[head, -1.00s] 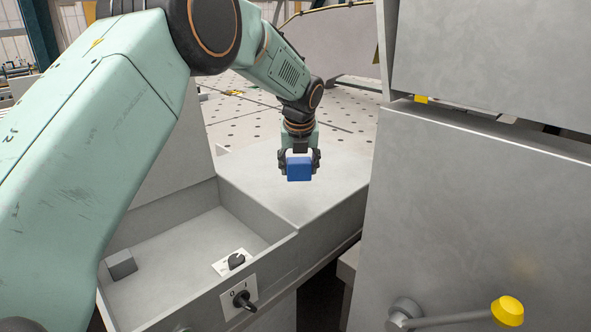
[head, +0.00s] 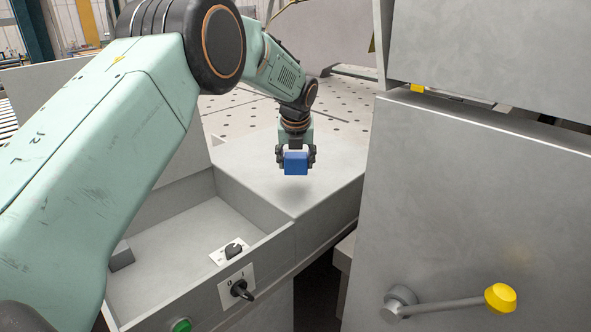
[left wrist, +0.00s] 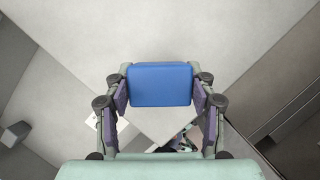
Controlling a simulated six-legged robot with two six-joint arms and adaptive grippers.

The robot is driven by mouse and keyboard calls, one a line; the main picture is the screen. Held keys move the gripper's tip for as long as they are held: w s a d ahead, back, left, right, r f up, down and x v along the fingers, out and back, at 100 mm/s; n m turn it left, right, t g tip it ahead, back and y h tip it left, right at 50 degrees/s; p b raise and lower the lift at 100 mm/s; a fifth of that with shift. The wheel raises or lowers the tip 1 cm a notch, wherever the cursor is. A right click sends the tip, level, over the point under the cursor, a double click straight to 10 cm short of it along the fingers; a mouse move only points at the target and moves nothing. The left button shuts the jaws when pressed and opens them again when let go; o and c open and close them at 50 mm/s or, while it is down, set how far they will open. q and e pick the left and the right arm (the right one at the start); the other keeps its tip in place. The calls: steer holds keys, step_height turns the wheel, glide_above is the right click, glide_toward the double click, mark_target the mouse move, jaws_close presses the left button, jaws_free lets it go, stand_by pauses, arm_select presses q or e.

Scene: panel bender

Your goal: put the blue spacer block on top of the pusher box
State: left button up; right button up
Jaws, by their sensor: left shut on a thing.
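The blue spacer block (head: 296,163) is held between the fingers of my left gripper (head: 296,158), which points down. In the left wrist view the blue block (left wrist: 161,84) sits between both finger pads of my left gripper (left wrist: 161,90). The block hangs above the flat grey top of the box (head: 262,170), with a faint shadow below it and a gap between them. I take this grey box for the pusher box, but no label shows. My right gripper is not in view.
In front of the grey top is an open grey tray (head: 180,240) with a small grey block (head: 121,257) and a black switch (head: 233,250). A rotary switch (head: 239,289) is on its front. A large grey panel (head: 470,210) with a yellow-knobbed lever (head: 500,297) stands close on the right.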

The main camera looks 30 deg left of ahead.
mark_target(296, 172)
arm_select(q)
step_height(296, 172, down, 3)
steer(key=shift+s+d+f, duration=0.1)
steer(key=shift+s, duration=0.05)
steer(key=shift+f, duration=0.2)
steer(key=o, duration=1.3)
steer(key=shift+r, duration=0.6)
steer(key=b+v, duration=0.1)
steer(key=v, duration=1)
steer(key=shift+s+d, duration=0.1)
steer(key=shift+s, duration=0.05)
